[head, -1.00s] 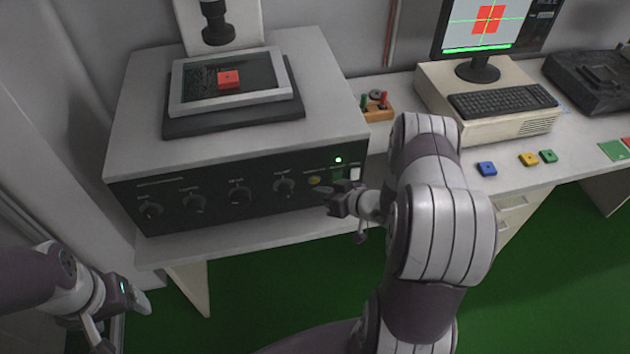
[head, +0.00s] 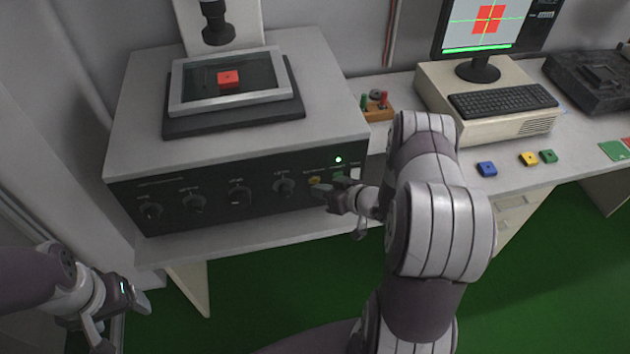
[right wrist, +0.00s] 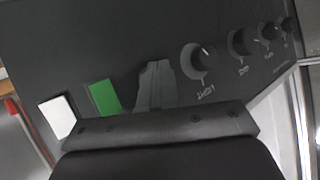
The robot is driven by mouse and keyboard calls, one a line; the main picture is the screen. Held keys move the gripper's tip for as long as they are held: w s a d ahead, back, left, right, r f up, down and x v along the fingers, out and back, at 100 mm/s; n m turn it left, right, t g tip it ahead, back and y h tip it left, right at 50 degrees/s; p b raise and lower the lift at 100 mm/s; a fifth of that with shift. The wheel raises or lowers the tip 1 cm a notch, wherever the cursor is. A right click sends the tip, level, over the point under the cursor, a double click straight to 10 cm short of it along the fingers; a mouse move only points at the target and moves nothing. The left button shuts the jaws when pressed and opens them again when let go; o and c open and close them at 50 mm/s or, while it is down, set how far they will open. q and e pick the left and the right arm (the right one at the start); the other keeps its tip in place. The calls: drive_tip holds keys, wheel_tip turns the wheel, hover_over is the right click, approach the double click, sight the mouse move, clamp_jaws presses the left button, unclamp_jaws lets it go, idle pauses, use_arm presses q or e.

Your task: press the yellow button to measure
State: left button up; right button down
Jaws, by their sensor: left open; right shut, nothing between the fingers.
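The yellow button (head: 314,181) is on the dark front panel (head: 262,208) of the measuring machine, right of a row of black knobs. My right gripper (head: 318,191) is shut and empty, its tips at the panel just below the button. I cannot tell whether they touch it. In the right wrist view the fingers (right wrist: 156,86) point at the panel between the green button (right wrist: 103,97) and a knob, and the yellow button is hidden. A red block (head: 228,79) lies on the machine's stage under the lens. My left gripper (head: 125,318) is open and empty at lower left, away from the machine.
A green light (head: 338,159) glows on the panel. A monitor (head: 487,28) shows a red square with crosshairs. A keyboard (head: 503,101), a blue block (head: 487,169), yellow and green blocks and a small wooden holder (head: 377,107) stand on the desk to the right.

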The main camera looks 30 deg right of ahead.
drive_tip(key=shift+w+d, duration=0.1)
drive_tip(key=shift+w, duration=0.25)
idle(0.7)
drive_tip(key=shift+s, duration=0.15)
drive_tip(key=shift+s+a+p, duration=0.2)
drive_tip(key=shift+s+p, duration=0.1)
drive_tip(key=shift+s, duration=0.35)
drive_tip(key=s+p, duration=0.1)
drive_tip(key=s, duration=0.1)
drive_tip(key=s+a, duration=0.1)
drive_tip(key=s, duration=0.2)
drive_tip(key=shift+p, duration=0.4)
drive_tip(key=shift+w, duration=0.1)
idle(0.3)
